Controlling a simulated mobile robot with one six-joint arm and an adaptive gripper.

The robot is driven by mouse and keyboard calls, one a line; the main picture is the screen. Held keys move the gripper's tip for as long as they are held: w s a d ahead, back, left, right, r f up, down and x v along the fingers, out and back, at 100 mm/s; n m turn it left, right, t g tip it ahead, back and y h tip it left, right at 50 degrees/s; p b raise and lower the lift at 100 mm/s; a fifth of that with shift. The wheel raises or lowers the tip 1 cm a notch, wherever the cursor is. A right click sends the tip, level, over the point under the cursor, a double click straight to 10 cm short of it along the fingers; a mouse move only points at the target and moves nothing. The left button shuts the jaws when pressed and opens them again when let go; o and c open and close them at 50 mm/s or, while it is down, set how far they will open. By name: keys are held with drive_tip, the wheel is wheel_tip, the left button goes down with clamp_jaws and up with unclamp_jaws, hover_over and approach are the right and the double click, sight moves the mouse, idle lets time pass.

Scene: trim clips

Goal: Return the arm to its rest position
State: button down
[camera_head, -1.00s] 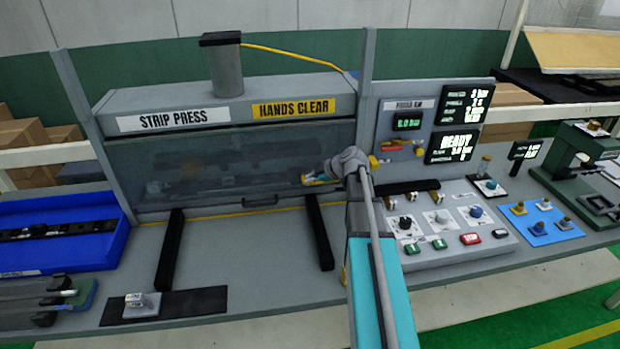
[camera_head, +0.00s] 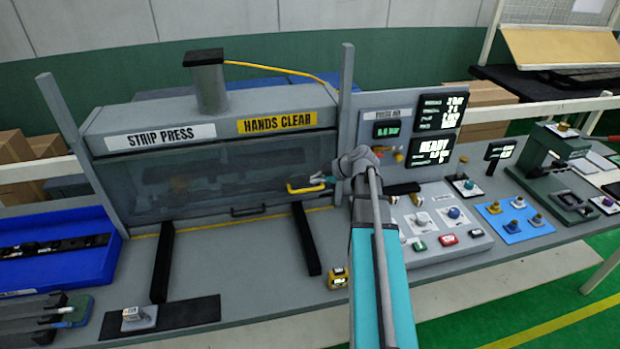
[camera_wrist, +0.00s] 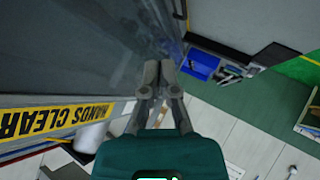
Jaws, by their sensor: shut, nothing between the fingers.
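My arm (camera_head: 376,262) reaches up from the bottom of the head view, with its grey joint in front of the bench by the press's right post. My gripper (camera_head: 318,183) points left from that joint, in front of the lower right of the strip press window. It is small there. In the wrist view my gripper (camera_wrist: 158,68) shows its two grey fingers close together, with nothing held between them. Its teal body fills the bottom of that view. No marked rest position shows.
The strip press (camera_head: 210,115) stands left of my arm; its right post (camera_head: 344,110) is close. A control panel (camera_head: 445,225) lies right. A small yellow-and-black device (camera_head: 338,277) sits left of my forearm. A blue tray (camera_head: 60,275) stands far left, a green fixture (camera_head: 552,165) far right.

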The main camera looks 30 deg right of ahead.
drive_tip(key=shift+s, duration=0.1)
idle(0.6)
drive_tip(key=s+a+f+m+g+h+b, duration=0.1)
drive_tip(key=s+a+f+m+g+h, duration=0.1)
drive_tip(key=a, duration=0.6)
drive_tip(key=s+a+f+m+g+h+b, duration=0.2)
drive_tip(key=s+a+f+m+g, duration=0.1)
drive_tip(key=s+a+f+m, duration=0.2)
drive_tip(key=s+a+f+m+g+h+b, duration=0.1)
drive_tip(key=s+a+f+m+g+h, duration=0.1)
drive_tip(key=s+a+m, duration=0.5)
drive_tip(key=shift+s+a+f+g, duration=0.25)
drive_tip(key=shift+a+f+g, duration=0.75)
drive_tip(key=shift+a, duration=1.85)
drive_tip(key=shift+f, duration=0.15)
